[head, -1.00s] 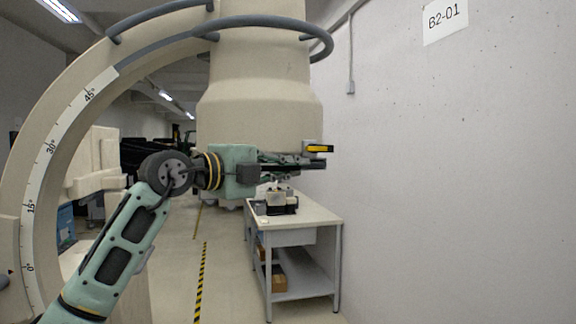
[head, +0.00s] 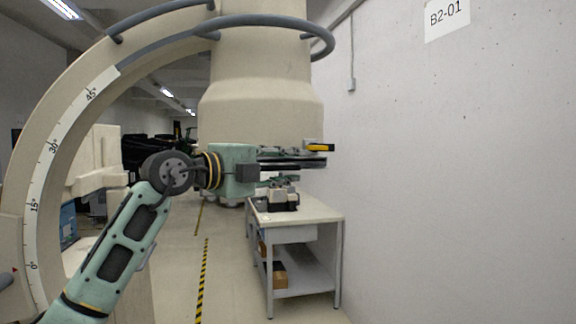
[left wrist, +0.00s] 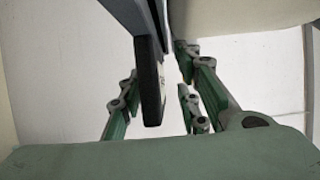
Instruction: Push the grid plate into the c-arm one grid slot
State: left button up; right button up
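The c-arm's curved frame (head: 48,150) carries a degree scale. Its wide beige cylinder (head: 260,95) stands behind and above my left gripper. My left gripper (head: 292,165) is level and points right, its fingers apart above and below a thin dark plate (head: 308,163), which looks like the grid plate. In the left wrist view a dark slab (left wrist: 150,82) lies between the spread green fingers of the gripper (left wrist: 160,92). Light shows between it and the right fingers; contact on the left side I cannot tell. The grid slot is not clearly visible. My right gripper is out of view.
A yellow piece (head: 319,147) sits just above the plate's right end. A white table (head: 325,212) with a small device (head: 282,199) stands beyond, boxes (head: 279,274) on its lower shelf. Floor with striped tape (head: 203,275) is clear.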

pick_arm(q)
jog(key=v, duration=1.1)
jog(key=shift+s+a, duration=0.25)
jog(key=shift+a, duration=0.05)
jog(key=shift+r, duration=0.1)
jog(key=shift+c, duration=0.5)
